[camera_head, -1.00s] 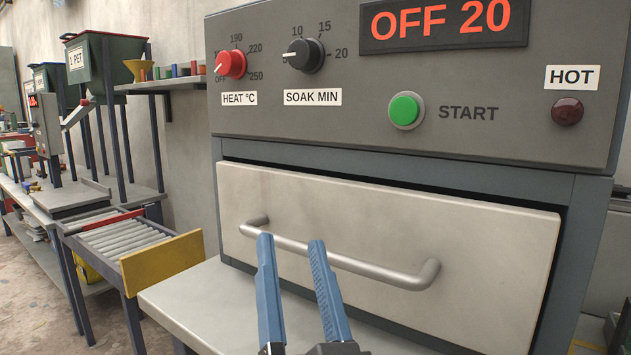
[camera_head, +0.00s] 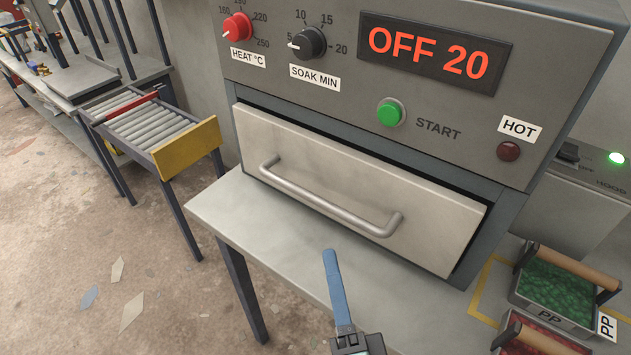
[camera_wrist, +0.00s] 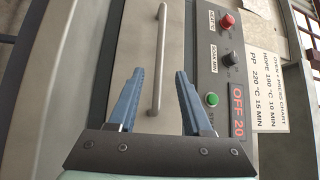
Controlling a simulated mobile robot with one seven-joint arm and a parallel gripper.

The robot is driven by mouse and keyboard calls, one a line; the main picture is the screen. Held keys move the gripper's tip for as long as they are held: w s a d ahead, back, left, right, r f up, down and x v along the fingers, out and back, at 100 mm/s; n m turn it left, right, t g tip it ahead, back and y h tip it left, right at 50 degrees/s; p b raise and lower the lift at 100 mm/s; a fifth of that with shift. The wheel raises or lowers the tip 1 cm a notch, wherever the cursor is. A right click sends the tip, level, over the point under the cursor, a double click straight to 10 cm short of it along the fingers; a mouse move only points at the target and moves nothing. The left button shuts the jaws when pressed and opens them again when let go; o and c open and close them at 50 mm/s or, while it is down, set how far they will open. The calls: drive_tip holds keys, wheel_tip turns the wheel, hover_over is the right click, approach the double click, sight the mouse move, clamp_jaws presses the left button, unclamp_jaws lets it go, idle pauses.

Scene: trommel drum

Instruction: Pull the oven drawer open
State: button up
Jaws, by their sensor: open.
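The oven (camera_head: 290,72) has a pale drawer front (camera_head: 330,165) below its control panel. The drawer sits in the oven front, with a dark gap along its top and right edges. Its bar handle (camera_head: 325,205) runs across the drawer; it also shows in the wrist view (camera_wrist: 158,60). My gripper (camera_head: 330,252) is below and in front of the handle in the head view, apart from it; only one blue finger shows clearly there. In the wrist view, my gripper (camera_wrist: 160,73) is open and empty, with the handle lying beyond and between its two fingers.
A grey table (camera_head: 230,205) stands under the oven. A PP bin with green pellets (camera_head: 550,288) and a bin with red pellets (camera_head: 530,343) are at lower right. A roller conveyor with a yellow end plate (camera_head: 188,148) is at left. The floor in front is mostly clear.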

sight(318, 197)
drive_tip(key=p+x, duration=0.4)
drive_tip(key=x, duration=0.8)
drive_tip(key=shift+w, duration=0.35)
clamp_jaws()
idle(0.9)
